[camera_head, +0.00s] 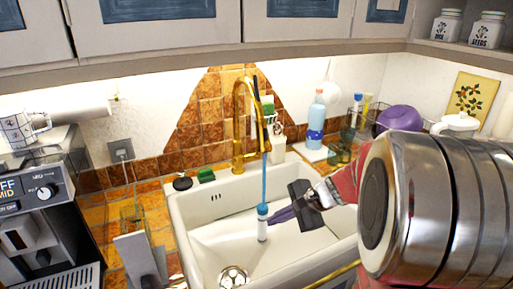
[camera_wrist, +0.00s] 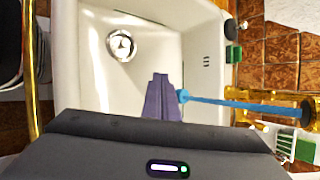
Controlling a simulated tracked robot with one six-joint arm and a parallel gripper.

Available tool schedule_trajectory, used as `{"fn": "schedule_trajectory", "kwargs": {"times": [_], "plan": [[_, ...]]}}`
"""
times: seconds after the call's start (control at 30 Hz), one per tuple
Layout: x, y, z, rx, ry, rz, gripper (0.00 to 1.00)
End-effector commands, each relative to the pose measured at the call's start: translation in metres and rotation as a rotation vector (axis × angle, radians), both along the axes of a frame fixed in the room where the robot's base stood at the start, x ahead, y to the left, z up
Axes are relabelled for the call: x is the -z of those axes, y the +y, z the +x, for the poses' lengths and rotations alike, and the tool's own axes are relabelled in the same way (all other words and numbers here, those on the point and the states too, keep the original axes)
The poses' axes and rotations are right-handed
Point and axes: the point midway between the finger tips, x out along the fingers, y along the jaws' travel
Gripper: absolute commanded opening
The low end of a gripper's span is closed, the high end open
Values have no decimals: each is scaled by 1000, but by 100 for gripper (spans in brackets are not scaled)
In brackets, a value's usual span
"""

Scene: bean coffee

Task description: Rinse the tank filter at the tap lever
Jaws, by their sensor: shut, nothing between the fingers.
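A small white cylinder with a blue top (camera_head: 262,226), which looks like the tank filter, is upright in the sink area under the tap. A thin blue water stream (camera_head: 264,185) runs from the gold tap (camera_head: 238,125) down to its top. The stream also shows in the wrist view (camera_wrist: 240,103). My gripper (camera_head: 272,219) is over the sink, its purple fingers shut and empty. The fingertips are right beside the cylinder; I cannot tell whether they touch it. In the wrist view the fingers (camera_wrist: 163,98) lie together. I cannot clearly pick out the tap lever.
The white sink (camera_head: 205,205) has a round metal drain (camera_wrist: 121,45). A coffee machine (camera_head: 45,225) stands at the left. A blue bottle (camera_head: 316,120), a purple bowl (camera_head: 398,118) and a rack with glasses stand behind, at the right. A green sponge (camera_head: 206,175) lies on the back rim.

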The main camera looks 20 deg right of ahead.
Motion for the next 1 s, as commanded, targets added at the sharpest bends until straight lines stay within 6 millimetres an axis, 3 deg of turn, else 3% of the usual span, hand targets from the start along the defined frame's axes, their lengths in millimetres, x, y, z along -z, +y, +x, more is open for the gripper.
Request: {"fn": "schedule_trajectory", "kwargs": {"times": [0.33,0.47,0.6,0.73,1.0], "plan": [[-8,-84,79,502,-64,414,0],[-24,-111,106,655,-107,571,0],[-55,-132,129,783,-164,730,0],[-73,-144,138,865,-185,849,0],[-74,-144,138,895,-165,896,0]]}}
